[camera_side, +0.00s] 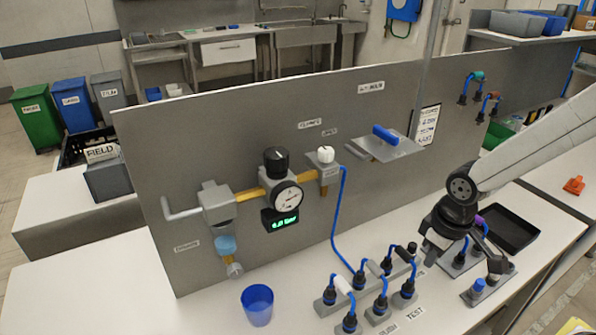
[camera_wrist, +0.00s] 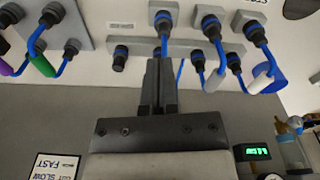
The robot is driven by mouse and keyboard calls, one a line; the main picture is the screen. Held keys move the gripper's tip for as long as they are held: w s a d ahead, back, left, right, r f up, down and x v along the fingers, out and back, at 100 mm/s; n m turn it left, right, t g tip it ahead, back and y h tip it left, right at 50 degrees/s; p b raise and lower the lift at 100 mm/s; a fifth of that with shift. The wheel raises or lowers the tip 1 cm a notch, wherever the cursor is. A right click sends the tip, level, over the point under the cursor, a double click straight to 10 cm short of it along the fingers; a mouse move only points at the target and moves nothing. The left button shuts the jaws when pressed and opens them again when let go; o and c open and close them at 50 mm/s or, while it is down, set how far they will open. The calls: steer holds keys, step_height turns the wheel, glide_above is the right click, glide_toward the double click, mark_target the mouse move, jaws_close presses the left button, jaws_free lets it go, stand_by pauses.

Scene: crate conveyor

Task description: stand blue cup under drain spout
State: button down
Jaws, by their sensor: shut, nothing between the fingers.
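A translucent blue cup (camera_side: 257,308) stands upright and open-topped on the white bench in the side view. The drain spout (camera_side: 234,269) is at the lower end of the filter bowl (camera_side: 226,246) on the grey panel. The cup stands in front of the spout and to its right, not directly below it. My gripper (camera_side: 462,228) is far to the right of the cup, by the hose fittings. In the wrist view my gripper (camera_wrist: 162,66) has its fingers together and holds nothing.
Several blue hose plugs (camera_side: 382,303) stand in grey blocks between the cup and my gripper. A black tray (camera_side: 512,230) lies at the right. Bench left of the cup is clear.

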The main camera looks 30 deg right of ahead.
steer(key=d, duration=0.1)
steer(key=d+m+t, duration=0.1)
steer(key=s+d+r+m, duration=0.1)
steer(key=shift+d+t, duration=0.3)
steer(key=shift+d, duration=0.1)
steer(key=shift+w+v, duration=0.5)
steer(key=shift+v, duration=1.8)
steer(key=w+a+n+y, duration=0.1)
steer(key=w+a+n, duration=0.2)
steer(key=a, duration=1.1)
steer(key=w+a+n, duration=0.2)
steer(key=a, duration=1.2)
step_height(320, 180, down, 7)
steer(key=shift+w+d, duration=0.25)
steer(key=shift+f, duration=0.15)
